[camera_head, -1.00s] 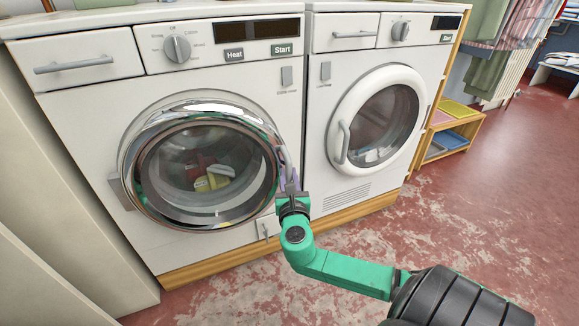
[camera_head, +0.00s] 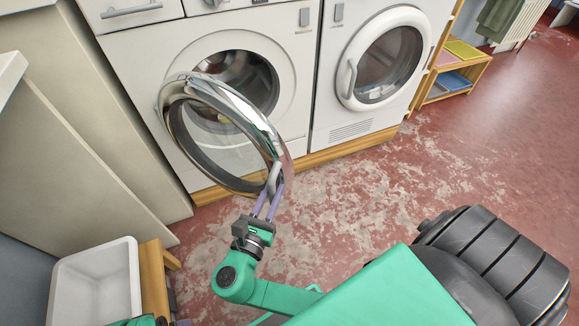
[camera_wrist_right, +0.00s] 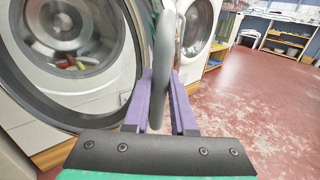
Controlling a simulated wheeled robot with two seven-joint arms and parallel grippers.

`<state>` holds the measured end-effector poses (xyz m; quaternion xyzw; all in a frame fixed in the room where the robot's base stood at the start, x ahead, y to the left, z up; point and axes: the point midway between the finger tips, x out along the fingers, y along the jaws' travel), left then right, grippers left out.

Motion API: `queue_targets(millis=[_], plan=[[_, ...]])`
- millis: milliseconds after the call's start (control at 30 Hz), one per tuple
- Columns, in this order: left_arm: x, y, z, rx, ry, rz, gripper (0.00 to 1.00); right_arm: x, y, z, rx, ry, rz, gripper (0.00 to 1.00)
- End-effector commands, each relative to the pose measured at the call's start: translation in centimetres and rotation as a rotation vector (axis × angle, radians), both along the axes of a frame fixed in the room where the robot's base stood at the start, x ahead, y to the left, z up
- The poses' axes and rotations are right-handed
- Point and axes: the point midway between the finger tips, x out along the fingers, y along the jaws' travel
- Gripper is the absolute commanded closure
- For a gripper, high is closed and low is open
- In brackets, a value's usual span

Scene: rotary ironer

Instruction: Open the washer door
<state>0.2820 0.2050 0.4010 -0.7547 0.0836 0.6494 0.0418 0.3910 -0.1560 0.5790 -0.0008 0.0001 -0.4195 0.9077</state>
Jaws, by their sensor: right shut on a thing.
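The washer (camera_head: 125,60) is the left of two white machines in the head view. Its round chrome-rimmed door (camera_head: 256,118) stands partly open, swung out from the front on its left side. The drum opening (camera_head: 243,75) shows behind it.
The dryer (camera_head: 335,115), with its door closed, stands right of the washer. A white basin (camera_head: 98,285) on a wooden stand is at the lower left. A pale cabinet (camera_head: 90,120) stands left of the washer. The red floor (camera_head: 345,200) in front is clear.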

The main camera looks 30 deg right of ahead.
Motion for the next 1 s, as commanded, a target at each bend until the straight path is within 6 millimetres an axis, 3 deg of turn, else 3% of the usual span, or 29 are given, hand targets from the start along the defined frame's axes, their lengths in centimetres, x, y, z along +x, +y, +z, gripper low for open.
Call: queue_targets(millis=[100, 333, 867, 900, 933, 1000], plan=[[0.0, 0.0, -0.6, 0.002, 0.002, 0.001, 0.03, -1.0, 2.9, 0.0, 0.001, 0.002, -0.001, 1.00], [0.0, 0.1, -0.9, 0.003, 0.002, 0.002, 0.03, -2.0, 6.3, -0.1, -0.001, 0.002, -0.002, 1.00], [0.0, 0.0, -1.0, 0.003, 0.001, 0.001, 0.03, -2.3, 7.3, -0.2, -0.002, 0.004, -0.002, 1.00], [0.0, 0.0, -1.0, 0.002, 0.001, 0.001, 0.03, -2.3, 7.3, -0.2, -0.002, 0.004, -0.002, 0.61], [0.0, 0.0, -1.0, 0.002, 0.001, 0.001, 0.03, -2.3, 7.3, -0.2, -0.002, 0.004, -0.002, 0.50], [0.0, 0.0, -1.0, 0.002, 0.001, 0.001, 0.03, -2.3, 7.3, -0.1, -0.001, 0.003, -0.001, 0.47]])
